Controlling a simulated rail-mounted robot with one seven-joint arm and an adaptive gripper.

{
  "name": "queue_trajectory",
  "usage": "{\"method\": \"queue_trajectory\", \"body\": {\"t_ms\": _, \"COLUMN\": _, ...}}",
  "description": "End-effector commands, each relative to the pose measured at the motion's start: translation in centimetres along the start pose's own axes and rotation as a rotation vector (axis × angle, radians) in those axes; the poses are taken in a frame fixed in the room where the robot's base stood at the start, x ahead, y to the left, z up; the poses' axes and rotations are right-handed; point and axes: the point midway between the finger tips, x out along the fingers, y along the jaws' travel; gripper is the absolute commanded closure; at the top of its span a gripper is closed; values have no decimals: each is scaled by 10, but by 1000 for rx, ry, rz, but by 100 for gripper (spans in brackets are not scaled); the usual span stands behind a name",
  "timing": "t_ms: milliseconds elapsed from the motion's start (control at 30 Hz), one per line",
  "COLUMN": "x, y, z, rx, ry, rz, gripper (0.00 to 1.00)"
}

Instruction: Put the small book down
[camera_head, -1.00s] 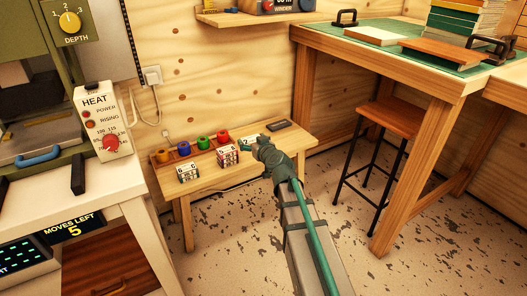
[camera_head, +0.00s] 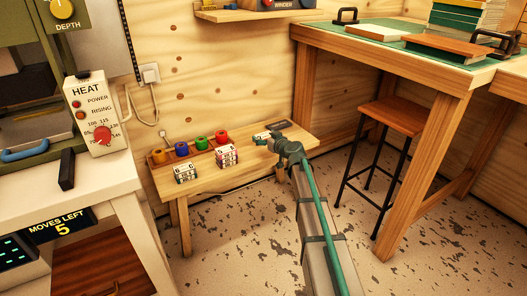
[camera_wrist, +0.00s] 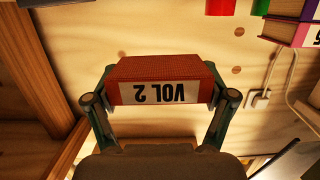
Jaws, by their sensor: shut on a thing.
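My gripper (camera_wrist: 160,100) is shut on a small dark red book (camera_wrist: 160,69) with a white label reading "VOL 2", upside down in the wrist view. The fingers press on its two ends. In the head view my gripper (camera_head: 277,142) is over the right part of a low wooden bench (camera_head: 240,178). The pale end of the held book (camera_head: 262,138) shows there, largely hidden by the gripper. I cannot tell whether it touches the bench.
On the bench, a rack holds coloured foil rolls (camera_head: 201,143). Two small book stacks (camera_head: 186,172) (camera_head: 227,155) stand in front, left of my gripper. A dark flat object (camera_head: 275,126) lies behind. A stool (camera_head: 392,117) and a tall table (camera_head: 390,62) stand at right.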

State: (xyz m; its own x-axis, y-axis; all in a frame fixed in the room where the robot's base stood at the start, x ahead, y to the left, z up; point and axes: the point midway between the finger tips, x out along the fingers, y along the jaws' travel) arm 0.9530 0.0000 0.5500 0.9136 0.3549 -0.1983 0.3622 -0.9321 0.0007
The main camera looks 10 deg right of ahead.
Motion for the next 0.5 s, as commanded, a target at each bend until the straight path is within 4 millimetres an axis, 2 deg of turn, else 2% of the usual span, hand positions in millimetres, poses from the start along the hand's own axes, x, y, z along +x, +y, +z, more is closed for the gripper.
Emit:
{"method": "queue_trajectory", "body": {"t_ms": 33, "x": 12, "y": 4, "z": 12, "rx": 2, "ry": -2, "rz": 0, "gripper": 54}}
{"method": "queue_trajectory", "body": {"t_ms": 100, "x": 20, "y": 6, "z": 20, "rx": 1, "ry": -2, "rz": 1, "gripper": 54}}
{"method": "queue_trajectory", "body": {"t_ms": 367, "x": 32, "y": 10, "z": 30, "rx": 1, "ry": -1, "rz": 1, "gripper": 54}}
{"method": "queue_trajectory", "body": {"t_ms": 500, "x": 47, "y": 15, "z": 43, "rx": 1, "ry": -1, "rz": 1, "gripper": 54}}
